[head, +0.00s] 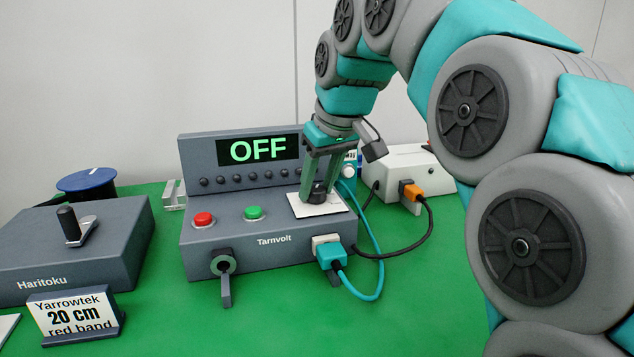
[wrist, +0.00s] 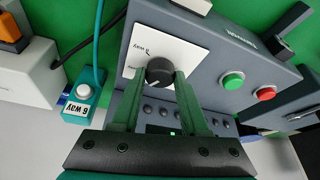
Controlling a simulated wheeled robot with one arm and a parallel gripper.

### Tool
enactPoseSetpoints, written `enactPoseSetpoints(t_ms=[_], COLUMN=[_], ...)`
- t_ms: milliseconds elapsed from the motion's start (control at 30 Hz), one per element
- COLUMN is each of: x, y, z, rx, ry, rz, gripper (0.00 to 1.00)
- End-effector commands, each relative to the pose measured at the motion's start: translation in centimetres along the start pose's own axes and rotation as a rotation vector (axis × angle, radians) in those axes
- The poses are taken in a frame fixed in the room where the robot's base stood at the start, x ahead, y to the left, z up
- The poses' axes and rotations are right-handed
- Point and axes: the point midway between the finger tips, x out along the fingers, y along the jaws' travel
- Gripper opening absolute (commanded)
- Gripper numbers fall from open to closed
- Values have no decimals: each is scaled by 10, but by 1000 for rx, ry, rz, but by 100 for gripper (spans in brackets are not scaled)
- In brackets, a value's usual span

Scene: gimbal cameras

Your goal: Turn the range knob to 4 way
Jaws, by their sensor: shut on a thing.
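The range knob (wrist: 159,69) is a round black knob on a white plate (wrist: 184,55) on top of the grey Tarnvolt box (head: 215,232). My gripper (head: 317,190) reaches down onto the knob from above. In the wrist view its green fingers (wrist: 160,82) stand on either side of the knob, shut on it. A pale pointer line on the knob points toward the lower left there. The plate's lettering is partly hidden; one mark ends in "way", its number unclear. The box's display (head: 258,150) reads "OFF".
Red (head: 203,219) and green (head: 254,213) buttons sit left of the knob. A teal plug (head: 332,254) and cable are at the box's front right. A teal piece labelled "6 WAY" (wrist: 78,107) lies beside it. The Haritoku box (head: 110,240) stands left.

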Motion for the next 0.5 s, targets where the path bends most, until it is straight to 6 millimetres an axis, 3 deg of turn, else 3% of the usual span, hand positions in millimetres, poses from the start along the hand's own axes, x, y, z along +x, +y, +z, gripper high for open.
enactPoseSetpoints(t_ms=[500], x=[1], y=[2], z=[-1], rx=[-366], ry=[1], rz=[-154], gripper=[0])
